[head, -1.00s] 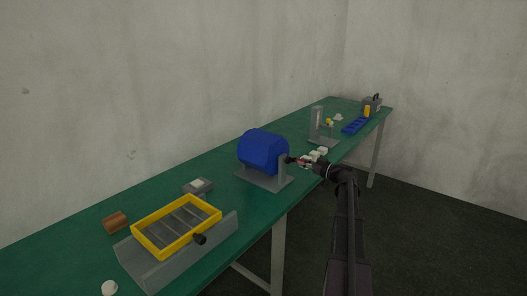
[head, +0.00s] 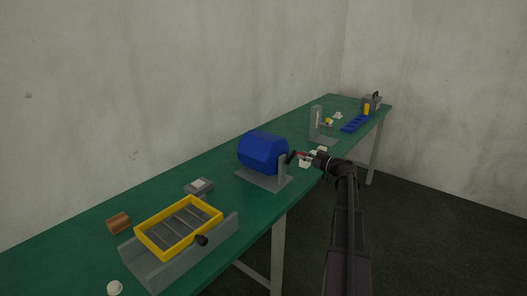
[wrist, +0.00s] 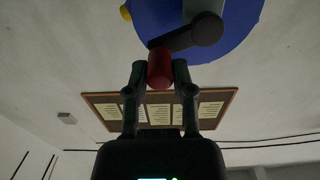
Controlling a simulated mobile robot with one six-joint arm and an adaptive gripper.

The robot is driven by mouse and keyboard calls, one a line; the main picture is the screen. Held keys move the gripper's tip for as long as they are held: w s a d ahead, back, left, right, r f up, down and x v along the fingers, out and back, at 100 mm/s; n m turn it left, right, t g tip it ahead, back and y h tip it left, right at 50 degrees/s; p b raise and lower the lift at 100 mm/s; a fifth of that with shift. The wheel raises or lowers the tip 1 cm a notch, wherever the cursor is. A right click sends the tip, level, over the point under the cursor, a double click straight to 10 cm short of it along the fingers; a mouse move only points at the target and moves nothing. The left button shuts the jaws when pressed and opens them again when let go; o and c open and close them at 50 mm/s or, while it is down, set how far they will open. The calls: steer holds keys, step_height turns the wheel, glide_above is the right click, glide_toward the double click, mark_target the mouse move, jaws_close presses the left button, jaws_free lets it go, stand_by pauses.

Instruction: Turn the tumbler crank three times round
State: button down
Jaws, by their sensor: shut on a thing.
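The blue tumbler drum (head: 263,152) sits on a grey stand (head: 264,181) on the green table. Its dark crank arm (head: 291,157) is on the right side, by the grey upright. In the wrist view the blue drum (wrist: 240,22) fills the top, and the crank arm (wrist: 180,38) slants from its round hub down left to a red handle (wrist: 160,70). My gripper (wrist: 157,68) is shut on the red handle, one finger on each side. In the head view my gripper (head: 305,155) reaches the crank from the right; the handle is mostly hidden there.
White pieces (head: 304,163) lie close beside my gripper. A grey stand (head: 316,122) and blue tray (head: 355,123) are farther back.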

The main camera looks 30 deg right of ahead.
steer(key=shift+a, duration=0.2)
steer(key=shift+s+a+r+p, duration=0.35)
steer(key=shift+a+r+p, duration=0.25)
steer(key=shift+r+p, duration=0.3)
steer(key=shift+a, duration=0.1)
